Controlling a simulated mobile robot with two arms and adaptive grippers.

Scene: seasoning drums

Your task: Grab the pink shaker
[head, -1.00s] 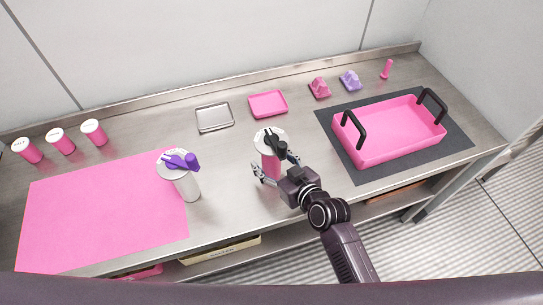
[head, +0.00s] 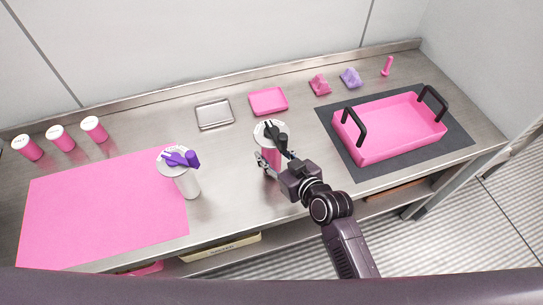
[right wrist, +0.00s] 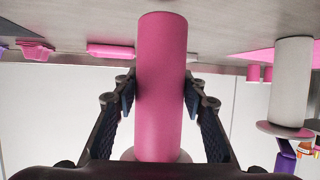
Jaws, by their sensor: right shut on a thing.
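The pink shaker (head: 272,157) stands upright near the middle of the counter, with a white lid and a black handle on top. In the right wrist view the pink shaker (right wrist: 161,70) appears upside down as a tall pink cylinder between the fingers. My right gripper (head: 274,163) is shut on its body, with one finger pad against each side in the right wrist view (right wrist: 161,98). The lower part of the shaker is partly hidden by my gripper in the head view. My left gripper is not in view.
A white shaker with a purple handle (head: 188,184) stands to the left, by a pink mat (head: 100,212). Several small pink shakers (head: 61,141) stand far left. Behind are a metal tray (head: 214,115) and a pink tray (head: 268,101). A pink bin (head: 385,150) sits on a dark mat at right.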

